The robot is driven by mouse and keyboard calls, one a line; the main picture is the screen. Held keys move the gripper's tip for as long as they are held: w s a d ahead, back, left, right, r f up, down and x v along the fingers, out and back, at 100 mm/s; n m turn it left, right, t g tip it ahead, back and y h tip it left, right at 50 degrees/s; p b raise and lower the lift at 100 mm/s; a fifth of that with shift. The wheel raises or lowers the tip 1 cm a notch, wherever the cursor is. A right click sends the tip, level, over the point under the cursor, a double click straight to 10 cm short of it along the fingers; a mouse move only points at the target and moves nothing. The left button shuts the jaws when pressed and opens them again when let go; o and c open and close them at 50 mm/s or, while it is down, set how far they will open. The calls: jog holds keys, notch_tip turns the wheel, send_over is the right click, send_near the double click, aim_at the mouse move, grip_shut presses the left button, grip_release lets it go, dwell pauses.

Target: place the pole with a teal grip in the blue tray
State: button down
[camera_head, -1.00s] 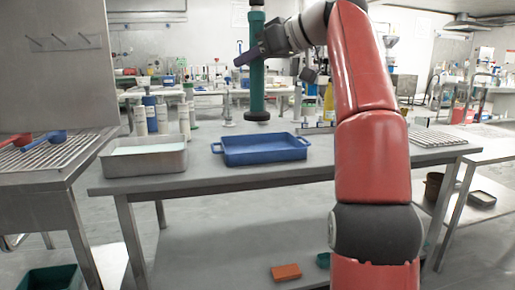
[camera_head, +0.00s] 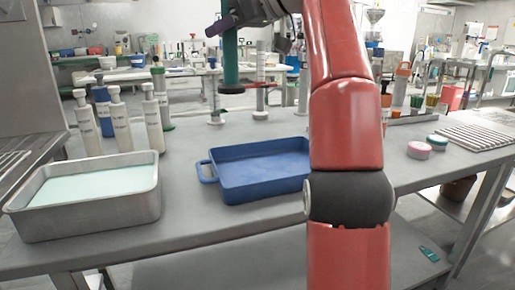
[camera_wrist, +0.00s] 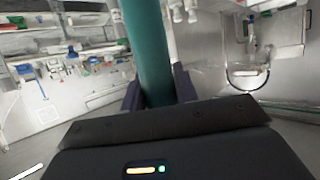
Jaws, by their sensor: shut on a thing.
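The pole with a teal grip (camera_head: 230,62) hangs upright in the head view, its lower end above the back left part of the blue tray. It also shows between my fingers in the wrist view (camera_wrist: 147,50). My gripper (camera_head: 222,24) is shut on it, and the pole's top is out of the head view. The blue tray (camera_head: 238,194) lies on the grey table, its inside looks empty, and my arm covers its right end. The pole appears apart from the tray.
A metal pan with pale liquid (camera_head: 95,222) stands left of the tray. Several white bottles (camera_head: 152,118) stand behind it. Pink and teal round containers (camera_head: 419,150) and a wire rack (camera_head: 478,137) are at the right. The table (camera_head: 190,222) is bare in front of the tray.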

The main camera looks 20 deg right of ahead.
notch_tip(320, 180, down, 20)
jog(key=b, duration=1.3)
jog(key=shift+r, duration=0.1)
jog(key=shift+b, duration=0.3)
jog(key=c, duration=1.1)
grip_release()
